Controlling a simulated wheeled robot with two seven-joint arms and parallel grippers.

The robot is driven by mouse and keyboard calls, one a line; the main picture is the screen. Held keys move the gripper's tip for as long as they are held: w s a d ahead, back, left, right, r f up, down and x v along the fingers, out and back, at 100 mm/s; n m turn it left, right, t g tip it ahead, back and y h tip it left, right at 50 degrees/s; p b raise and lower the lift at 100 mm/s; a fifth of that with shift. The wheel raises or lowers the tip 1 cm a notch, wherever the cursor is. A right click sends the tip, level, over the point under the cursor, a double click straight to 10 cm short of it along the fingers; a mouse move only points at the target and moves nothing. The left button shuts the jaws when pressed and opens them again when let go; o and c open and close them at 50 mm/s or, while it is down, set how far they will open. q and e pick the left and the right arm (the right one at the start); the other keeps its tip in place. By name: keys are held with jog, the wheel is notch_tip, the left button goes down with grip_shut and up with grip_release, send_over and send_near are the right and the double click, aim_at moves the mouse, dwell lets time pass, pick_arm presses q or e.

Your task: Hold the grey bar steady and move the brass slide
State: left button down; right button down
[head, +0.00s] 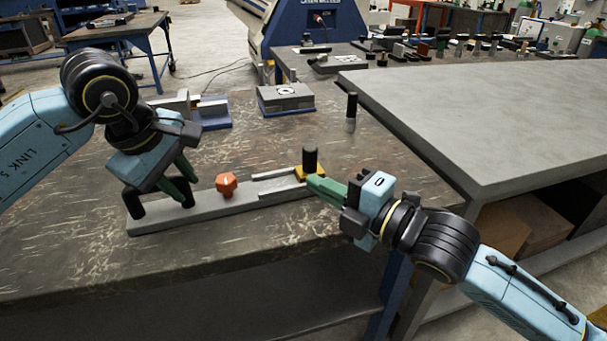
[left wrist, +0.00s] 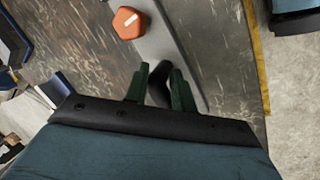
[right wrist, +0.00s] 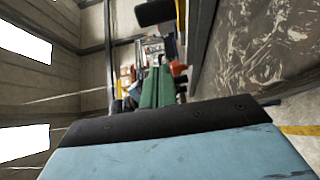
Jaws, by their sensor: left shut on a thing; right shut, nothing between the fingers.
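The grey bar (head: 215,210) lies on the worn table, with an orange knob (head: 227,184) on top and a black handle (head: 135,203) at its left end. My left gripper (head: 184,188) is shut on the black handle, which shows between the green fingers in the left wrist view (left wrist: 160,92). The brass slide (head: 300,172) is at the bar's right end, with a black post (head: 310,158) standing on it. My right gripper (head: 316,185) is shut and empty, its green fingertips close beside the slide. I cannot tell whether they touch it.
A loose black-topped pin (head: 351,112) stands behind the slide. A grey block on a blue base (head: 286,99) and a blue-based fixture (head: 212,113) stand further back. A second grey table (head: 480,120) is at the right. The table's front edge is close to the bar.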

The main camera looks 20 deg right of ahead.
pick_arm(q)
jog(key=shift+r, duration=0.1)
pick_arm(e)
jog(key=shift+v, duration=1.6)
pick_arm(q)
jog(key=c, duration=1.1)
grip_release()
